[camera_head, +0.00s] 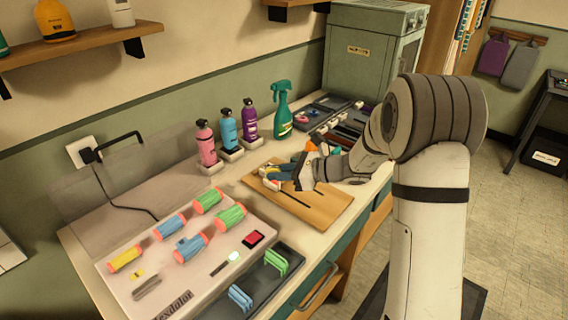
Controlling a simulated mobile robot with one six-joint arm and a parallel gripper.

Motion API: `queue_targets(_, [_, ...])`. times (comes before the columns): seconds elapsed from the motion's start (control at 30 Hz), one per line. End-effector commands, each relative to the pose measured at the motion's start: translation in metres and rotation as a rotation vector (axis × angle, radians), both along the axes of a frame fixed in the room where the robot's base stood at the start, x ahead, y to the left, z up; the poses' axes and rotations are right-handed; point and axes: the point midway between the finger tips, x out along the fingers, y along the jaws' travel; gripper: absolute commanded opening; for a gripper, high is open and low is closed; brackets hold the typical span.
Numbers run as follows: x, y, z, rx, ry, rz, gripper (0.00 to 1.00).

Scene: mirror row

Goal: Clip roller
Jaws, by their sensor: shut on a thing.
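Several hair rollers with orange ends stand on the white heater base (188,289): a yellow one (125,258), a blue one (170,227), a green one (207,201), a second blue one (190,246) and a second green one (230,218). The second blue one seems to have a blue piece on its top. A green clip (275,262) and a blue clip (240,297) sit in the dark tray in front. My gripper (272,173) is low over the wooden board, shut on a small yellowish thing that the gripper partly hides; I cannot tell exactly what it is.
The wooden board (318,208) lies right of the heater base. Pink (206,145), blue (229,128) and purple (250,120) bottles and a green spray bottle (281,112) stand behind. A dark organiser (325,112) lies at the back right, partly behind my arm. A cord runs to the wall socket.

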Motion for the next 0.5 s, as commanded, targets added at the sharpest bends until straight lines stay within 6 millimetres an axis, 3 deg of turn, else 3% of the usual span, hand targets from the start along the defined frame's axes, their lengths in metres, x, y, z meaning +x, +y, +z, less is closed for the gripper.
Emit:
queue_targets(0.3, [0.044, -0.009, 0.010, 0.221, -0.101, -0.332, 0.00])
queue_targets(0.5, [0.055, -0.016, 0.015, 0.263, -0.132, -0.405, 0.00])
